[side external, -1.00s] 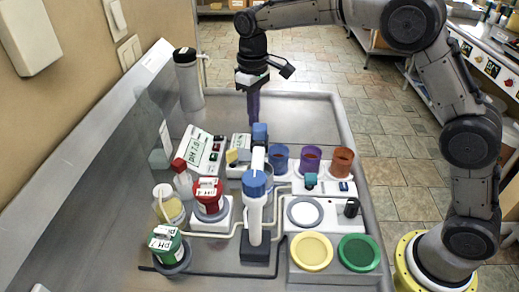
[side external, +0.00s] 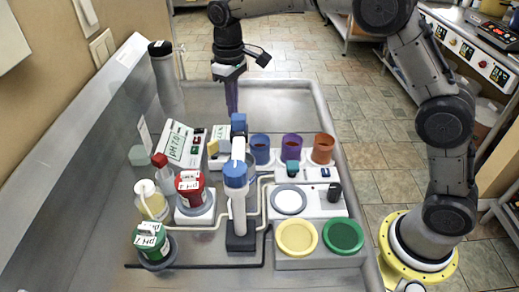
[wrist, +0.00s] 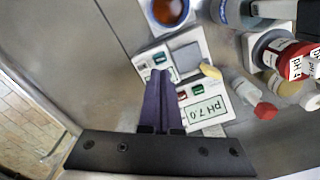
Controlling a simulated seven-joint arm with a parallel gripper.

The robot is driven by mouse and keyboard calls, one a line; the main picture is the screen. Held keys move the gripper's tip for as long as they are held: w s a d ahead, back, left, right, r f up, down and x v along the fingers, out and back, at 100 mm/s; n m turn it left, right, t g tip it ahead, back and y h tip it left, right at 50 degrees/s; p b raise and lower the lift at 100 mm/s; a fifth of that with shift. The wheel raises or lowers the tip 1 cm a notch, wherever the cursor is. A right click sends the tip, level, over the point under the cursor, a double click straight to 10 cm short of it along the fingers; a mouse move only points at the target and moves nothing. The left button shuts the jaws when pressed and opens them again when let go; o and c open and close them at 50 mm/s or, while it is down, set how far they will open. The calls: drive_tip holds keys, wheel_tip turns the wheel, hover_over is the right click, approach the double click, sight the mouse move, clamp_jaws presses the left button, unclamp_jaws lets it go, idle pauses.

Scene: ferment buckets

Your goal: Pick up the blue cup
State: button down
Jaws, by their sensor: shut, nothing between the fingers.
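The blue cup (side external: 260,149) stands upright at the left end of a row of cups in the side view. It has a dark reddish inside. In the wrist view a blue-rimmed cup (wrist: 168,13), cut off by the top edge, appears to be the same one. My gripper (side external: 232,110) points down in the air behind and to the left of the cup, apart from it. Its purple fingers (wrist: 160,76) are together and empty in the wrist view.
A purple cup (side external: 291,149) and an orange cup (side external: 323,149) stand right of the blue cup. A pH meter (side external: 183,144), a red-lidded jar (side external: 190,190) and a blue-capped upright device (side external: 236,185) crowd the bench. The bench behind the cups is clear.

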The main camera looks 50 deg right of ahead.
drive_tip(key=shift+c, duration=0.4)
unclamp_jaws()
